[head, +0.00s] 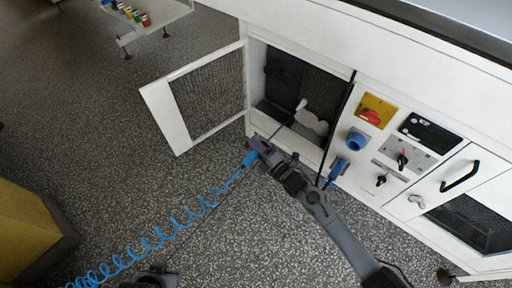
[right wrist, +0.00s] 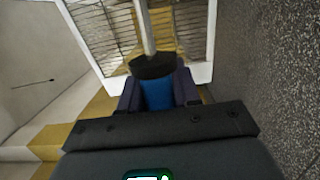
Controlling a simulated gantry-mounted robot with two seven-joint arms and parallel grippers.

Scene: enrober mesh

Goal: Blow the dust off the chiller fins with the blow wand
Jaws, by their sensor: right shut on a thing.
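My right gripper (head: 258,148) is shut on the blow wand (head: 284,124) by its blue handle, in front of the open cabinet. The wand's thin shaft points up and right into the opening, its pale tip in front of the dark interior. In the right wrist view the blue handle (right wrist: 157,93) sits between the fingers, with a black collar and grey shaft beyond. The dark, grille-like chiller fins (head: 322,92) show inside the cabinet. A pale rounded patch lies low in the opening; I cannot tell whether it is dust. My left gripper (head: 150,278) is partly cut off at the bottom edge.
A mesh door (head: 208,95) stands open left of the cabinet. A coiled blue hose (head: 160,237) runs from the wand to the lower left. A control panel (head: 395,150) with switches is right of the opening. A yellow block (head: 30,230) stands at far left. The speckled floor between is clear.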

